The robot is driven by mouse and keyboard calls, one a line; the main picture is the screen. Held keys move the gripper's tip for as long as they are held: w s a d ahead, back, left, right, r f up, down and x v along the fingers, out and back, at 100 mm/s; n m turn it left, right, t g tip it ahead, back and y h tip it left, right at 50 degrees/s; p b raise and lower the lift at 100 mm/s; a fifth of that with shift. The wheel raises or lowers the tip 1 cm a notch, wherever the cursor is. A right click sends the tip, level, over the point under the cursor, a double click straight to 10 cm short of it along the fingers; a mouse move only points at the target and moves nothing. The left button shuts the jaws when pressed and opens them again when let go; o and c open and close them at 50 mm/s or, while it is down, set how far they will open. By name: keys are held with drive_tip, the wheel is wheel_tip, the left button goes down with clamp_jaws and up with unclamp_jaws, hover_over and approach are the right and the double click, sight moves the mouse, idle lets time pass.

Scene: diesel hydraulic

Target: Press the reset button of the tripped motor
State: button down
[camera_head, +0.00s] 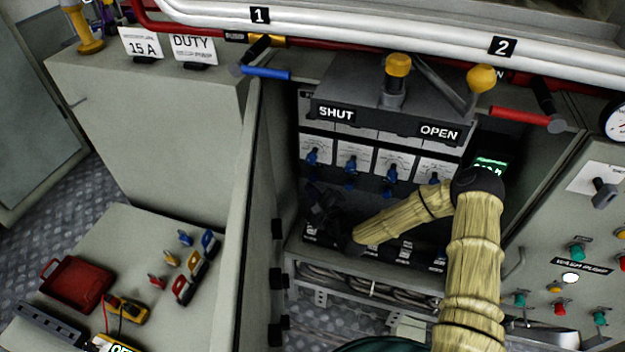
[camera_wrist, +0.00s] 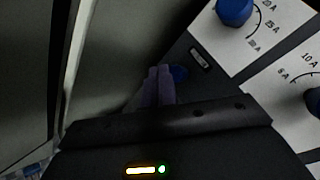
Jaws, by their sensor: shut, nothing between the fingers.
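In the head view, a row of white relay panels (camera_head: 353,159) with blue knobs sits inside the open cabinet. My gripper (camera_head: 325,205) is dark and hard to make out below the leftmost panel. In the wrist view, my gripper (camera_wrist: 158,72) is shut and empty, with its fingertips close beside a round blue button (camera_wrist: 180,73) on a dark strip. Contact cannot be told. A blue dial knob (camera_wrist: 235,10) on a white ampere scale is above right of the button. A darker dial (camera_wrist: 313,100) is farther right. Which motor is tripped cannot be read.
A SHUT/OPEN bar (camera_head: 385,122) with yellow-topped levers overhangs the panels. The cabinet's left wall (camera_head: 245,200) is close to my gripper. A small green-lit display (camera_head: 490,165) is at the right, partly behind my arm. A bench (camera_head: 125,235) with tools stands left.

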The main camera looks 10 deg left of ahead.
drive_tip(key=s, duration=0.5)
drive_tip(key=shift+a+p, duration=0.35)
drive_tip(key=shift+d, duration=0.1)
idle(0.9)
